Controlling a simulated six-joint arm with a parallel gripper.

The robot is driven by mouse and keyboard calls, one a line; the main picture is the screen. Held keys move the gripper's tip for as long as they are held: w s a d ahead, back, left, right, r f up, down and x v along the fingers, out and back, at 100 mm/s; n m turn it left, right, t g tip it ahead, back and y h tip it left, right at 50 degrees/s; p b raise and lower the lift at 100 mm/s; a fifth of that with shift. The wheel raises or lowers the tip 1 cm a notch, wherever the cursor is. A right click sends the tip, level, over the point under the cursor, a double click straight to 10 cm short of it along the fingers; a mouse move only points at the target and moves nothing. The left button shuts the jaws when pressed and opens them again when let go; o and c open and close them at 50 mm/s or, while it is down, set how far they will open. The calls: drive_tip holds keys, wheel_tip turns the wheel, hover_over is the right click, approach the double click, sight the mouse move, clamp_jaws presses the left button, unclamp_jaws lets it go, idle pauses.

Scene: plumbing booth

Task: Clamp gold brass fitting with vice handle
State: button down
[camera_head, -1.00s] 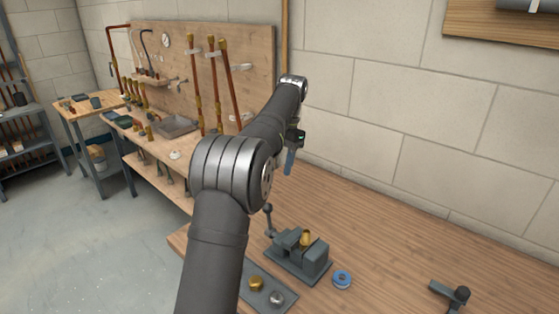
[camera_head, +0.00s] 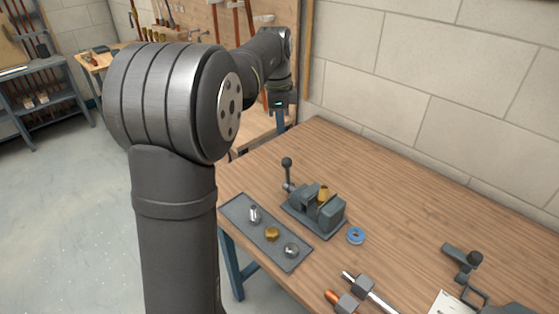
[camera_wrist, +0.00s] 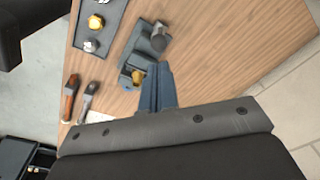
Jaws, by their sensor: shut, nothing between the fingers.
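The grey vice (camera_head: 334,214) stands on the wooden bench, with a gold brass fitting (camera_head: 323,193) upright between its jaws. I cannot tell whether the jaws press on it. The vice handle (camera_head: 287,172), with a dark round knob, rises at the vice's left end. In the wrist view the knob (camera_wrist: 160,38) and the gold fitting (camera_wrist: 137,77) show just beyond and left of my fingers. My gripper (camera_head: 281,124) is shut and empty, held in the air behind the vice in the head view. Its blue-grey fingers (camera_wrist: 158,72) partly cover the vice in the wrist view.
A dark tray (camera_head: 238,209) left of the vice holds a gold fitting (camera_head: 272,234) and silver pieces. A blue tape ring (camera_head: 356,236) lies right of the vice. Pipe tools (camera_head: 372,293) lie at the front.

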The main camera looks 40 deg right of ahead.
sight(289, 159)
drive_tip(key=s+a+f+m+h, duration=0.2)
drive_tip(key=s+a+m+h, duration=0.15)
drive_tip(key=a+m, duration=0.55)
drive_tip(key=w+d+f+n, duration=0.1)
drive_tip(key=d+f, duration=0.5)
drive_tip(key=f, duration=0.3)
drive_tip(key=shift+w+d+t, duration=0.25)
drive_tip(key=shift+w+t, duration=0.05)
drive_tip(key=shift+t, duration=0.1)
drive_tip(key=shift+d+r+y, duration=0.2)
drive_tip(key=shift+d+y, duration=0.1)
drive_tip(key=shift+d, duration=0.7)
drive_tip(key=shift+d+r+y, duration=0.2)
drive_tip(key=shift+d+y, duration=0.05)
drive_tip(key=shift+d, duration=0.7)
